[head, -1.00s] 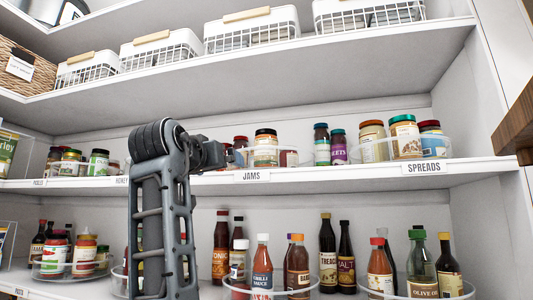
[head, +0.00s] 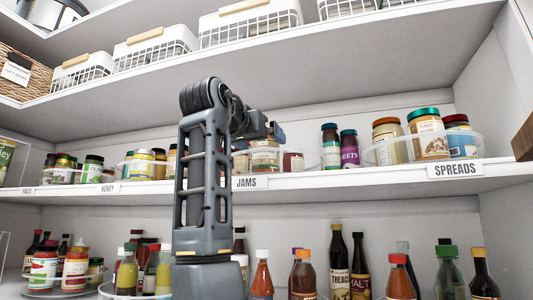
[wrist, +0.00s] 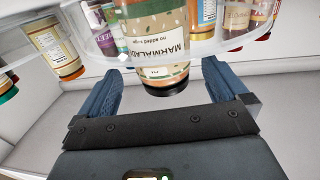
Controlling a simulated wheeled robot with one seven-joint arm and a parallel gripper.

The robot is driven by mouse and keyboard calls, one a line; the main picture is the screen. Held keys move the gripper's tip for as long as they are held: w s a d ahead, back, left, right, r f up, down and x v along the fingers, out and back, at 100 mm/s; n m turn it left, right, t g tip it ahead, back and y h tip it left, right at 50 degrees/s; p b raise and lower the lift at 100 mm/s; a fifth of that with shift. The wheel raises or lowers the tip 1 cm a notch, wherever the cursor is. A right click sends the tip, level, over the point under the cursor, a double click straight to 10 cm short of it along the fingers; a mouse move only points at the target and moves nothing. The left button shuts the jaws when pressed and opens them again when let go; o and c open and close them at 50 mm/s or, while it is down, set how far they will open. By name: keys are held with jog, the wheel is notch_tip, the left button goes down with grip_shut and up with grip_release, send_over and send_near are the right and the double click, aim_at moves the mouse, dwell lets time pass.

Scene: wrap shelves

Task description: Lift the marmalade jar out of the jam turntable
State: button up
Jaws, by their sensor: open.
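The marmalade jar (wrist: 156,35) shows upside down in the wrist view, with a cream label and a black lid (wrist: 165,88). It stands in the clear-rimmed jam turntable (wrist: 213,46). My gripper (wrist: 164,70) is open, with one blue finger on each side of the jar's lid end; I cannot tell whether either touches it. In the head view, my gripper (head: 276,132) is over the front of the jam turntable, above the JAMS label (head: 247,183). A labelled jar (head: 265,157) just below it looks like the marmalade, its top covered by my gripper.
The spreads turntable (head: 477,150) stands to the right on the same shelf, with two dark-lidded jars (head: 331,147) between. Honey jars (head: 140,165) are to the left. White wire baskets (head: 248,25) sit on the shelf above, and sauce bottles (head: 262,278) stand below.

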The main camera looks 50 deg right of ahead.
aim_at(264, 143)
jog(key=p+x, duration=0.1)
jog(key=x, duration=0.2)
jog(key=shift+w+d+r+p, duration=0.15)
jog(key=shift+w+d+p, duration=0.05)
jog(key=shift+d+p, duration=0.15)
jog(key=shift+w+d, duration=0.15)
jog(key=shift+d, duration=0.25)
jog(key=c, duration=1.4)
jog(key=shift+c, duration=0.2)
jog(key=shift+r, duration=0.1)
